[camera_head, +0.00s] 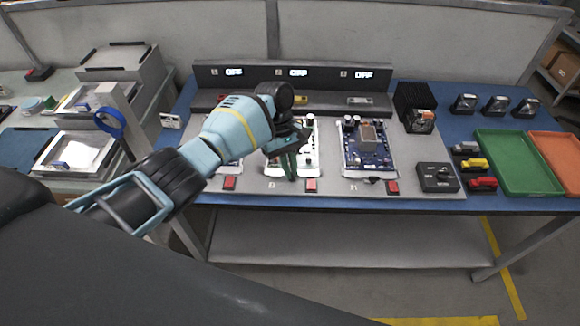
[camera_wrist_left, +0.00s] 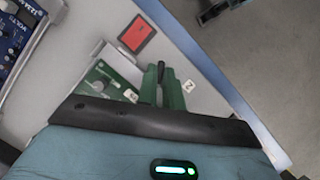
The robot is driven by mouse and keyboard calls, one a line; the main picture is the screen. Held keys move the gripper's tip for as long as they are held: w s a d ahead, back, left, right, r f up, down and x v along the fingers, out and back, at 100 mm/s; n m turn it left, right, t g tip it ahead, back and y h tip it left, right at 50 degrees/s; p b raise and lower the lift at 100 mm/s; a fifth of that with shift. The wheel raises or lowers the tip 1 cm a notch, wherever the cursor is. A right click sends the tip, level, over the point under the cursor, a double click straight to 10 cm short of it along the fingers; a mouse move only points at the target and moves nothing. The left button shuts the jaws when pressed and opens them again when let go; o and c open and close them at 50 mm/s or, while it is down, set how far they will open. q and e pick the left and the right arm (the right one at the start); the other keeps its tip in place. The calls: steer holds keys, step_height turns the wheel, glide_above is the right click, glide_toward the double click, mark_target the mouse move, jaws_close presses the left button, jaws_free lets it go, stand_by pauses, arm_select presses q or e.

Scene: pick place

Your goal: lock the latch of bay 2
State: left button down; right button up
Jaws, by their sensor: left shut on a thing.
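My left gripper (camera_head: 291,172) is over the front edge of bay 2, the middle bay. In the left wrist view its green fingers (camera_wrist_left: 161,88) are shut on a small black latch lever (camera_wrist_left: 161,70), close to the label 2 (camera_wrist_left: 188,85). In the head view the fingers hide this latch. The bay 2 board (camera_head: 306,140), pale with green parts, is partly covered by my gripper; a corner of it (camera_wrist_left: 108,80) shows in the wrist view. Whether the latch is locked, I cannot tell. My right gripper is not in view.
A red block (camera_head: 311,185) is right of the latch. Bay 3 holds a blue board (camera_head: 368,150) with its own black latch (camera_head: 373,180). Displays (camera_head: 298,72) read OFF. A black switch box (camera_head: 437,177), green tray (camera_head: 505,165) and orange tray (camera_head: 560,155) are at right.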

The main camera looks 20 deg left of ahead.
arm_select(q)
steer(key=m+y, duration=0.1)
steer(key=m, duration=0.2)
steer(key=shift+d+f+g+b, duration=0.15)
steer(key=shift+g+b, duration=0.25)
steer(key=shift+m+y, duration=0.5)
steer(key=shift+m, duration=1)
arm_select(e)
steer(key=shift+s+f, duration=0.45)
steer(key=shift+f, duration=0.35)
arm_select(q)
steer(key=shift+w+d, duration=0.1)
steer(key=c, duration=1.5)
jaws_free()
steer(key=shift+c, duration=0.2)
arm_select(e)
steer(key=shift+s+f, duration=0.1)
arm_select(q)
steer(key=shift+r, duration=0.2)
